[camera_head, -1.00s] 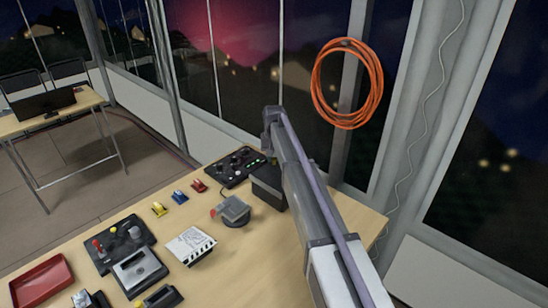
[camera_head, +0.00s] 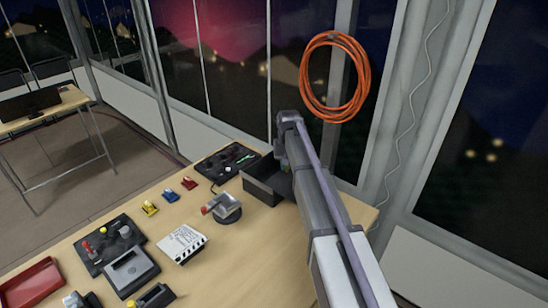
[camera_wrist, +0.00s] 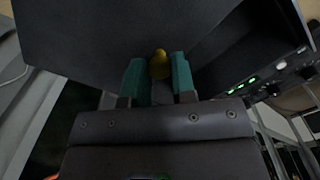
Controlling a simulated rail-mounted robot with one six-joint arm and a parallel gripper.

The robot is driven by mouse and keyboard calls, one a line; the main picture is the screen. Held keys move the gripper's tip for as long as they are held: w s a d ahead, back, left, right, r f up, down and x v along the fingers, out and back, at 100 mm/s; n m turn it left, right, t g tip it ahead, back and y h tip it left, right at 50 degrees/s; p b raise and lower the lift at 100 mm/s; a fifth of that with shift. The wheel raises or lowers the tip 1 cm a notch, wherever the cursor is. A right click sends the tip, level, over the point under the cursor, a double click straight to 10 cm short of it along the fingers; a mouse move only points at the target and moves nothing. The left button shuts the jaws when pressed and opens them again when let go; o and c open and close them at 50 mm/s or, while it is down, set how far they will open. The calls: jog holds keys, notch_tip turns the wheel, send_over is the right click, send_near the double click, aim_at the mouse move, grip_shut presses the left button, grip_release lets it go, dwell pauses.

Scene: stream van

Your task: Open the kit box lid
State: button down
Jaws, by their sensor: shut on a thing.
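The kit box (camera_head: 262,188) is a dark box near the back right of the wooden table. Its open inside shows behind the near wall, so its lid appears raised. My arm hides most of the lid in the head view. In the wrist view the dark panel of the lid (camera_wrist: 90,35) fills the upper part. My gripper (camera_wrist: 159,78) is shut on this knob. In the head view the fingers are mostly hidden behind my arm.
A black control panel (camera_head: 229,162) with green lights stands just left of the box. A grey device with a red part (camera_head: 224,208) and a white block (camera_head: 184,243) are nearer. An orange cable coil (camera_head: 334,78) hangs on the window post behind. The table's right side is clear.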

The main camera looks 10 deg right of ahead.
jog(key=shift+s+d, duration=0.3)
jog(key=shift+s, duration=0.15)
jog(key=c, duration=0.9)
grip_release()
jog(key=shift+c, duration=0.2)
jog(key=shift+r, duration=0.15)
notch_tip(320, 180, up, 11)
jog(key=p, duration=1.1)
jog(key=shift+f, duration=0.2)
jog(key=shift+w, duration=0.1)
